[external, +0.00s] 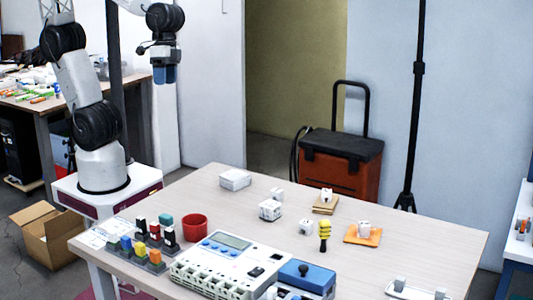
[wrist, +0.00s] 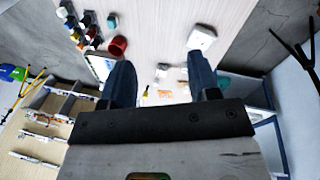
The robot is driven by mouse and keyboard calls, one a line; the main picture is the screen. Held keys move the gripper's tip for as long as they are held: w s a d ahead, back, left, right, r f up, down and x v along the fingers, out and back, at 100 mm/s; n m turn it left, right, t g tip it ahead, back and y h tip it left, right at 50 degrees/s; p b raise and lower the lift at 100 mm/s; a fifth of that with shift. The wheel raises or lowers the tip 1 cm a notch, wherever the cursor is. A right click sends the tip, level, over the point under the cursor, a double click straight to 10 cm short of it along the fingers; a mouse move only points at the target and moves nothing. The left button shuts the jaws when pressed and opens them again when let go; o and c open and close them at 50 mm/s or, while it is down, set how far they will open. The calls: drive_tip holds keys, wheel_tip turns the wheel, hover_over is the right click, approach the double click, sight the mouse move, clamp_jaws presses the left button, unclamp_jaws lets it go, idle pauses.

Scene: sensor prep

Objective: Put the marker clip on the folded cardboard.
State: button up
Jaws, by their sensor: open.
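The folded cardboard (external: 325,209) is a small tan piece lying flat towards the back of the table, with a small white block on top of it. I cannot tell for sure which thing is the marker clip; a yellow and black striped piece (external: 324,236) stands upright in front of the cardboard and may be it. A small yellow spot, likely that piece, shows in the wrist view (wrist: 147,91). My gripper (external: 164,76) is open and empty, high above and left of the table. Its two blue fingers stand wide apart in the wrist view (wrist: 162,84).
An orange mat (external: 375,240) with a white block lies right of the striped piece. The table's right part is mostly clear.

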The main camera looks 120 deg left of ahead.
drive_tip(key=s+m+t+y, duration=0.1)
drive_tip(key=s+m+y, duration=0.1)
drive_tip(key=s, duration=0.6)
drive_tip(key=shift+a+f+m, duration=0.15)
drive_tip(key=shift+m, duration=0.45)
